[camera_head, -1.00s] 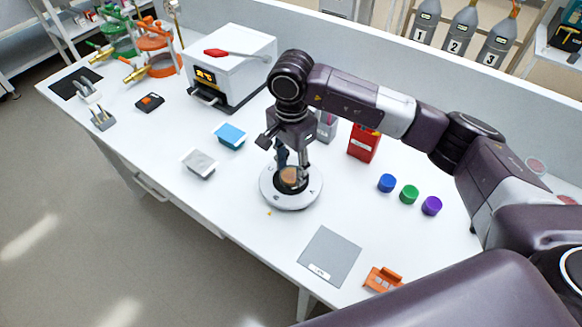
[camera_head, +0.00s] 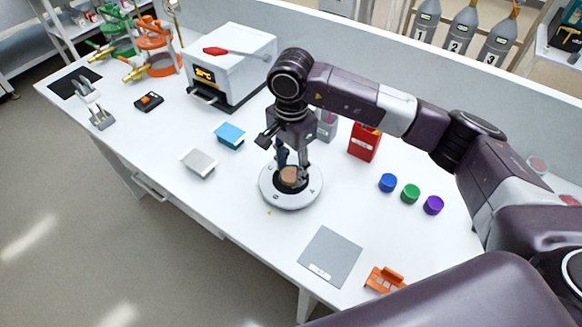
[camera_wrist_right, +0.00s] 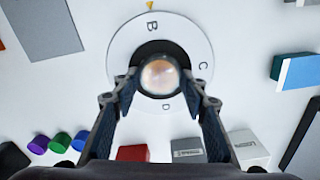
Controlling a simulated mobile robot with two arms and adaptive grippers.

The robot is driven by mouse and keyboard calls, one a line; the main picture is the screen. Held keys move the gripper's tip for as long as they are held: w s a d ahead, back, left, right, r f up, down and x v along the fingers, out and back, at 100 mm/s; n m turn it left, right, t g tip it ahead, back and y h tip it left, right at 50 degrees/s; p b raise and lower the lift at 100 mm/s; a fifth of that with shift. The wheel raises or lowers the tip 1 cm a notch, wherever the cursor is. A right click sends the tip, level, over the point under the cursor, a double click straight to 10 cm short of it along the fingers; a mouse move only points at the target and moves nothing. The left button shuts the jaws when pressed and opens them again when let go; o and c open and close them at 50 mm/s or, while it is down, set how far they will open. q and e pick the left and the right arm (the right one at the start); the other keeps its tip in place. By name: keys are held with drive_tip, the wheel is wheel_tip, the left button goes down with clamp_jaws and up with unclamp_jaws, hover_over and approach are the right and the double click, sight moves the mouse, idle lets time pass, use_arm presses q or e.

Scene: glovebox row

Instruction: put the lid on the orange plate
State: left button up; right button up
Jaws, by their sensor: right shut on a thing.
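My right gripper (camera_head: 291,172) points down over a round white dial (camera_head: 270,197) with a dark centre and letters on its rim. Its fingers, also in the right wrist view (camera_wrist_right: 160,92), are shut on a round, glossy, tan thing (camera_wrist_right: 160,76) at the dial's centre. I cannot tell whether this thing is a lid or whether it touches the dial. A small orange piece (camera_head: 385,279) lies at the front right. I see no clear orange plate. A blue-topped block (camera_head: 229,135) and a grey-topped block (camera_head: 198,163) stand left of the dial. My left gripper is out of view.
A grey mat (camera_head: 330,257) lies in front of the dial. Blue (camera_head: 388,182), green (camera_head: 410,194) and purple (camera_head: 433,205) caps stand to the right. A red box (camera_head: 364,143) and a white oven (camera_head: 229,68) stand behind. The table's front left is clear.

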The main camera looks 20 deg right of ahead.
drive_tip(key=o, duration=0.8)
drive_tip(key=shift+r, duration=0.1)
wheel_tip(320, 180, up, 12)
idle(0.3)
